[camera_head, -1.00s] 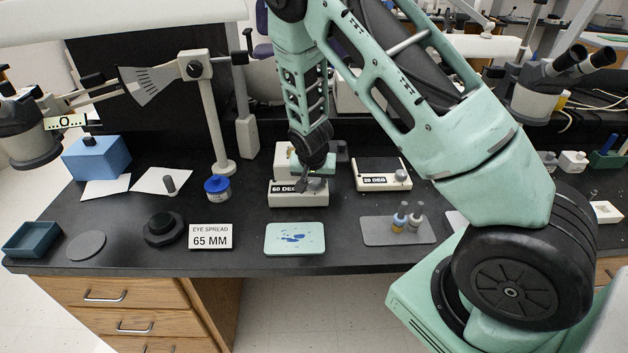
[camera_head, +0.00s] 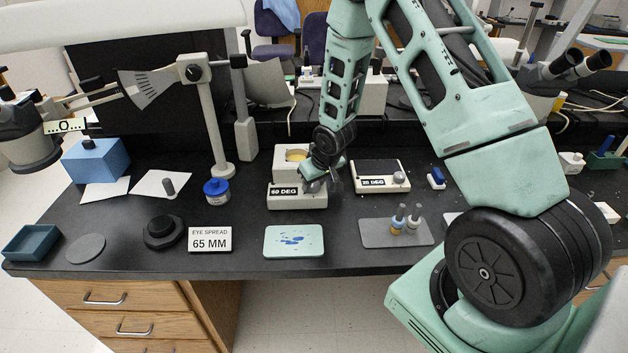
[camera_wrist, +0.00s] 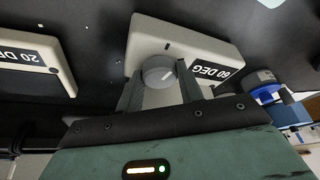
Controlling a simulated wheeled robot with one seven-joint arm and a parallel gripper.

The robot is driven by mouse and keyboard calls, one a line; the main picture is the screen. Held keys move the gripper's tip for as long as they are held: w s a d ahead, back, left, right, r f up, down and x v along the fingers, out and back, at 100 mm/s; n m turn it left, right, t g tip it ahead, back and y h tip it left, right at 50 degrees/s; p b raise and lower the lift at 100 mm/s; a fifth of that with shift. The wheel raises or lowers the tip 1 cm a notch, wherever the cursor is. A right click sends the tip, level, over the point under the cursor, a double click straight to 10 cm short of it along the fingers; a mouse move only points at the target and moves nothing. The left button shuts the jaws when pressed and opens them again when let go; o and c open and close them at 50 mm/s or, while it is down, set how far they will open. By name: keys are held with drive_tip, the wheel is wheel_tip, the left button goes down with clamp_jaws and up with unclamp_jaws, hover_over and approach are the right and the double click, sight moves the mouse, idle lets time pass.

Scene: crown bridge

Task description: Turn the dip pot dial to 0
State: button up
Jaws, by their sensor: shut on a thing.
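The dip pot (camera_head: 290,199) is a cream box labelled 60 DEG, with a round opening showing yellow (camera_head: 297,155) on its raised back part. It stands at the middle of the black bench. In the wrist view, the dip pot (camera_wrist: 196,40) shows its grey round dial (camera_wrist: 158,70) with a light pointer line, apart from a small dark mark on the casing. My gripper (camera_wrist: 160,88) is shut on the dial, one finger on each side. In the head view, my gripper (camera_head: 312,183) reaches the pot's right front and hides most of the dial.
A similar 20 DEG unit (camera_head: 381,175) stands close on the right. A blue-lidded jar (camera_head: 217,190) is at left. A pale green slab (camera_head: 293,241), an EYE SPREAD 65 MM sign (camera_head: 210,239) and a grey mat with bottles (camera_head: 375,234) lie in front.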

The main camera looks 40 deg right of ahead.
drive_tip(key=shift+n, duration=0.3)
drive_tip(key=o, duration=1)
drive_tip(key=shift+d, duration=0.1)
drive_tip(key=shift+r, duration=0.15)
